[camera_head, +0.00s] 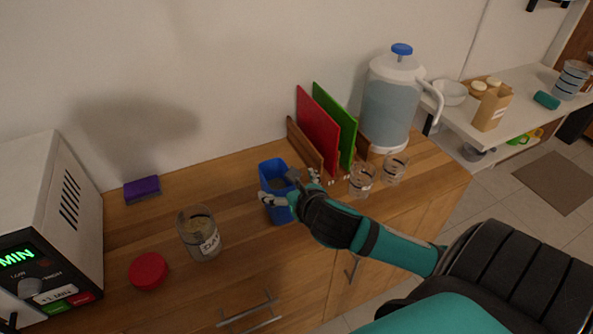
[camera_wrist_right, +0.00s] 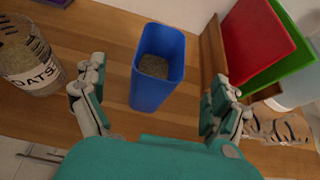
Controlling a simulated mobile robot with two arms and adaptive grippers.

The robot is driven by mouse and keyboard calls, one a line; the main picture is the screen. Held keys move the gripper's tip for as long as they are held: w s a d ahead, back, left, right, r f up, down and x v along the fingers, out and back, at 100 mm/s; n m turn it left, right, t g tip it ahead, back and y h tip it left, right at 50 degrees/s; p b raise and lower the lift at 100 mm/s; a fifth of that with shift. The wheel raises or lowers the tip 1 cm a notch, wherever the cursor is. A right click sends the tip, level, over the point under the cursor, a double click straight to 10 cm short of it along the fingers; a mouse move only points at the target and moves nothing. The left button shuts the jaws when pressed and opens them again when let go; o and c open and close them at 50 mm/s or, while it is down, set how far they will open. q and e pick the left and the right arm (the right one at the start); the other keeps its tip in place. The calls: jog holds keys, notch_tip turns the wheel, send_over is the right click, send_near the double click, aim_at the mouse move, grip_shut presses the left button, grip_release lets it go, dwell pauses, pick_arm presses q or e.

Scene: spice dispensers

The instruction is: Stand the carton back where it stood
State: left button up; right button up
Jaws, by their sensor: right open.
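A blue open-topped carton (camera_head: 275,213) stands upright on the wooden counter, with grainy contents inside. It also shows in the right wrist view (camera_wrist_right: 150,92), between the fingers. My right gripper (camera_head: 279,187) is open, with one finger to each side of the blue carton. In the wrist view, gaps show between the carton and both fingers of the gripper (camera_wrist_right: 155,92). A brown carton (camera_head: 492,108) stands on the white shelf at the far right. My left gripper is not in view.
An oats jar (camera_head: 200,238) and red lid (camera_head: 148,270) are left of the blue carton. Red (camera_head: 318,130) and green (camera_head: 335,125) boards, glasses (camera_head: 362,180) and a water dispenser (camera_head: 388,105) stand to its right. A microwave (camera_head: 50,220) and purple sponge (camera_head: 142,189) are farther left.

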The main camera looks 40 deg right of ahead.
jog(key=p+v, duration=0.1)
jog(key=v, duration=0.4)
jog(key=shift+s+r+p, duration=0.15)
jog(key=shift+s+p, duration=0.2)
jog(key=shift+p, duration=0.05)
